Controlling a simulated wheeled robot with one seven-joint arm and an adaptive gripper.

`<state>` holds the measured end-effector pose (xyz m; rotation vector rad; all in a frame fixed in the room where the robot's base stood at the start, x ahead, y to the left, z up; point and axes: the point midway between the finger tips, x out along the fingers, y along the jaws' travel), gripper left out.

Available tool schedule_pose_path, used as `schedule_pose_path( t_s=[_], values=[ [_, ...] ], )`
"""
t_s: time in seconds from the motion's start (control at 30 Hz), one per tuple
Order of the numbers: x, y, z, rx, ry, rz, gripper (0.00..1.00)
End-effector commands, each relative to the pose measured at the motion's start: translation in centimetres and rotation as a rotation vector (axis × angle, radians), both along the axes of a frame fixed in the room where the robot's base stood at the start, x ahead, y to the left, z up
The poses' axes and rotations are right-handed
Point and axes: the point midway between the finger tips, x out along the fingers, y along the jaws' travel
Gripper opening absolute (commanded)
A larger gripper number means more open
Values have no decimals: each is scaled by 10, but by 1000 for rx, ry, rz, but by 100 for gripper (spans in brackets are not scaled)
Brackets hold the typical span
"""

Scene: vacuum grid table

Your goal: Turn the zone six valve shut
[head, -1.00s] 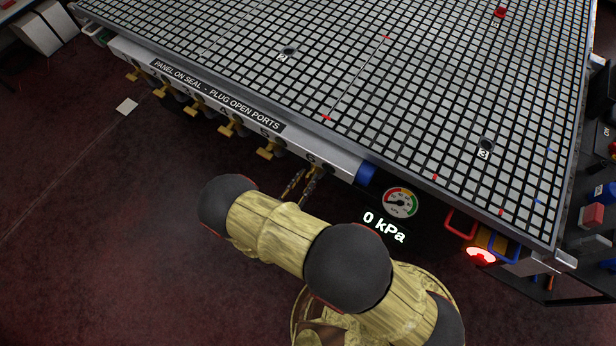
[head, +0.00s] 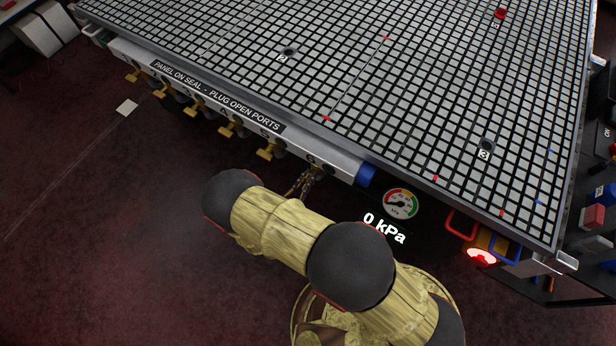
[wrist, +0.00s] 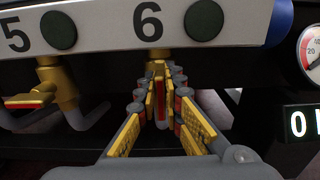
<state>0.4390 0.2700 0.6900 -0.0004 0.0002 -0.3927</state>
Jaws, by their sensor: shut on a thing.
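The zone six valve (wrist: 158,54) is a brass valve under the number 6 on the grey manifold bar (wrist: 110,22). Its lower part is hidden between the fingers in the wrist view. My gripper (wrist: 160,78) is shut on the valve handle from the front, with its yellow-padded fingers on both sides of it. In the head view my gripper (head: 306,183) reaches the right end of the bar, and the valve there is mostly hidden by the fingers.
The zone five valve (wrist: 42,97) stands just left, its yellow handle sideways. Several more brass valves line the bar. A gauge (head: 401,204) with a 0 kPa display (head: 385,228) and a blue end cap (head: 366,174) sit right. The grid table (head: 420,95) overhangs above.

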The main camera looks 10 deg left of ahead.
Motion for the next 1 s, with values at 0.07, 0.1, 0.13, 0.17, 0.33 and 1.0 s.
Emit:
schedule_pose_path(
  t_s=[0.07, 0.1, 0.13, 0.17, 0.33, 1.0],
  values=[
    [0, 0, 0, 0, 0, 0, 0],
    [0, 0, 0, 0, 0, 0, 0],
    [0, 0, 0, 0, 0, 0, 0],
    [0, 0, 0, 0, 0, 0, 0],
    [0, 0, 0, 2, -1, 1, 0],
    [-2, -5, -2, 356, -147, 1, 0]
  ],
)
